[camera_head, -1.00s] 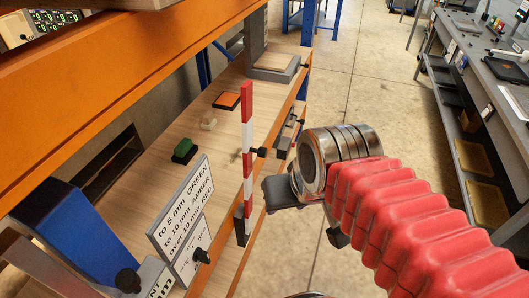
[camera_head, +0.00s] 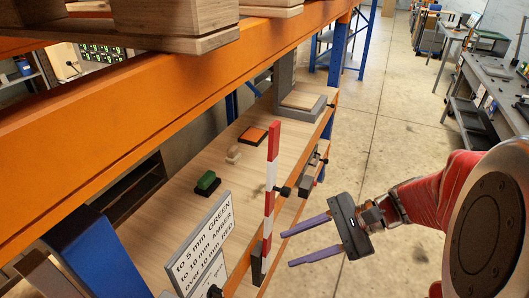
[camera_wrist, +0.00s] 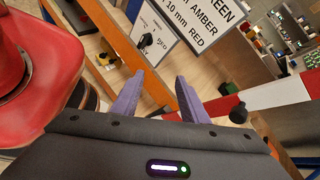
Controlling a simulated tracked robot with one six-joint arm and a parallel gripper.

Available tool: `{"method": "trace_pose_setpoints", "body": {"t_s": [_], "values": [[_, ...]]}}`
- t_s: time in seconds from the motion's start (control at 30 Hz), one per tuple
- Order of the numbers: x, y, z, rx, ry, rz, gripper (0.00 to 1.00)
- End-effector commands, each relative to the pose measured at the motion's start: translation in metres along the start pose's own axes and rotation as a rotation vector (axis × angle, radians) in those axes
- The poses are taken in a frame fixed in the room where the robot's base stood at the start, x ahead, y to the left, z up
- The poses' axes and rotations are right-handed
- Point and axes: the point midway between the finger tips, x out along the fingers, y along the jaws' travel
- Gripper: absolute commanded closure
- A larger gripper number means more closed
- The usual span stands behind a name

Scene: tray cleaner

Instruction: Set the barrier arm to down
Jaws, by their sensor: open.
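The barrier arm (camera_head: 270,185) is a red and white striped bar standing upright at the front edge of the wooden shelf. A black knob (camera_head: 283,191) sticks out from it about halfway up, and its foot is in a dark block (camera_head: 257,265). In the wrist view the striped bar (camera_wrist: 282,93) crosses at the right, with the knob (camera_wrist: 238,115) right of the purple fingers. My gripper (camera_head: 287,249) is open and empty, its fingers pointing left toward the bar's lower part. It looks apart from the bar. Its fingertips also show in the wrist view (camera_wrist: 159,76).
A sign with colour limits (camera_head: 203,245) stands left of the bar. A green block (camera_head: 207,183), an orange pad (camera_head: 253,136) and a grey stand (camera_head: 300,101) are on the shelf. An orange beam (camera_head: 150,110) runs above. The floor (camera_head: 385,110) to the right is clear.

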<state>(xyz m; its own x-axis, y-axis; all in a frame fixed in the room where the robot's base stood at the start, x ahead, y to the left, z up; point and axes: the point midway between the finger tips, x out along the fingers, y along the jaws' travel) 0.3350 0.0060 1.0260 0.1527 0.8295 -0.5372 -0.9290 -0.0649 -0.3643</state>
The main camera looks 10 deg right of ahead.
Motion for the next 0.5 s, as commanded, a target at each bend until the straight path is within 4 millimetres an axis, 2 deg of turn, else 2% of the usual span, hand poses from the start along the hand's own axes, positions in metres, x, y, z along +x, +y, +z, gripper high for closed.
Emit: {"method": "trace_pose_setpoints", "body": {"t_s": [0.17,0.3,0.5], "values": [[-0.026,-0.024,-0.021,0.197,-0.155,-0.196,0.6],[-0.055,-0.041,-0.041,0.323,-0.275,-0.359,0.6],[-0.091,-0.053,-0.066,0.429,-0.392,-0.532,0.6]]}}
